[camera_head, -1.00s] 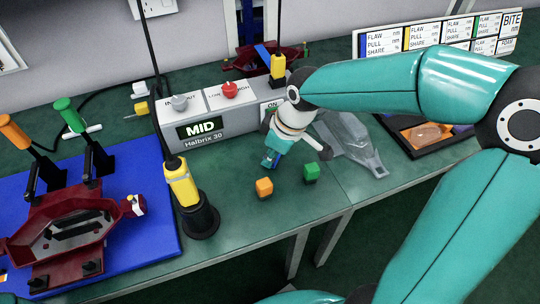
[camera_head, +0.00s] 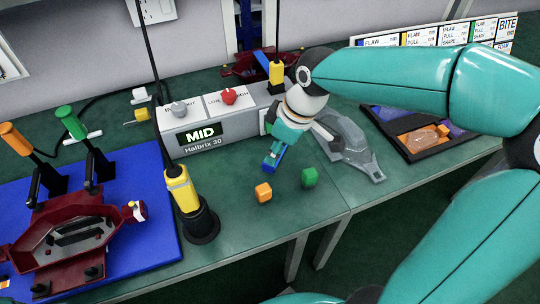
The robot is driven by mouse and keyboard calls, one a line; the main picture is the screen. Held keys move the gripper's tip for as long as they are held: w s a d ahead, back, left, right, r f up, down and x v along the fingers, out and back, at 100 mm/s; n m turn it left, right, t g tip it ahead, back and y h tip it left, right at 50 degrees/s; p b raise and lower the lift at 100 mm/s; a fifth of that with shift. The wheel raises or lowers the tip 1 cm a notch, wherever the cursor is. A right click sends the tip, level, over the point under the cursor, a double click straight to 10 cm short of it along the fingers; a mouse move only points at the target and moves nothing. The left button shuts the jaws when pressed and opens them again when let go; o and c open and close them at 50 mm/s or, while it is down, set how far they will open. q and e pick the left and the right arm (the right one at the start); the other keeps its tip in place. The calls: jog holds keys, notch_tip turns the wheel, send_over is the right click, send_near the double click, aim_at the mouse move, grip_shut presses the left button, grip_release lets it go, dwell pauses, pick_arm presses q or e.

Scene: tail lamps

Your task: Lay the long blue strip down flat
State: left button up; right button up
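A narrow blue strip (camera_head: 261,60) leans at a slant on the dark red fixture (camera_head: 243,72) at the back, behind the grey control box. My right gripper (camera_head: 271,163) points down over the green table, in front of the box and left of the grey clear lamp-shaped piece. A blue patch shows at its fingertips; I cannot tell whether this is a held piece or part of the gripper. The finger gap is too small and turned away to read. My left gripper is not in view.
An orange cube (camera_head: 264,192) and a green cube (camera_head: 309,177) lie just in front of my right gripper. A yellow tool (camera_head: 182,188) stands in a black holder. The grey lamp-shaped piece (camera_head: 352,153) and a black tray (camera_head: 402,153) lie right. A blue board (camera_head: 150,245) carries a red clamp fixture.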

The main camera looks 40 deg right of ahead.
jog(key=p+v, duration=0.1)
jog(key=v, duration=0.5)
jog(key=shift+r, duration=0.25)
jog(key=shift+s, duration=0.1)
